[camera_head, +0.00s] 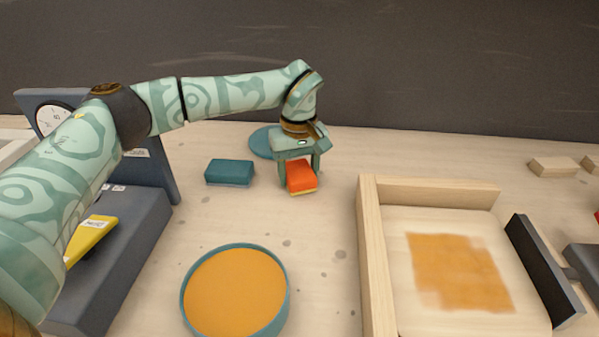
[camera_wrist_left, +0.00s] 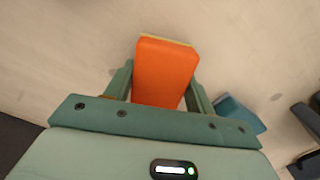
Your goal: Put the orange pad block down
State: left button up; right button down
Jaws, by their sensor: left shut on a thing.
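The orange pad block (camera_head: 301,177), with a yellow lower edge, is in my left gripper (camera_head: 299,166) in the head view. The gripper points down and is shut on the block, one finger at each side. The left wrist view shows the orange block (camera_wrist_left: 165,70) between both fingers, its far end sticking out past them. I cannot tell whether the block touches the table or hangs just above it. My right gripper is in neither view.
A teal block (camera_head: 230,172) lies left of the gripper, and a blue disc (camera_head: 262,142) behind it. An orange-filled round dish (camera_head: 237,290) stands in front. A wooden frame (camera_head: 376,250) with an orange patch inside is at right. A dark gauge stand (camera_head: 120,260) is at left.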

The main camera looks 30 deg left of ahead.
aim_at(299, 169)
pick_arm(q)
jog(key=o, duration=1)
jog(key=shift+f, duration=0.15)
notch_tip(299, 169, up, 5)
jog(key=shift+w+f+p, duration=0.1)
jog(key=shift+p, duration=1)
notch_tip(299, 169, up, 8)
jog(key=p, duration=0.3)
jog(key=shift+f, duration=0.25)
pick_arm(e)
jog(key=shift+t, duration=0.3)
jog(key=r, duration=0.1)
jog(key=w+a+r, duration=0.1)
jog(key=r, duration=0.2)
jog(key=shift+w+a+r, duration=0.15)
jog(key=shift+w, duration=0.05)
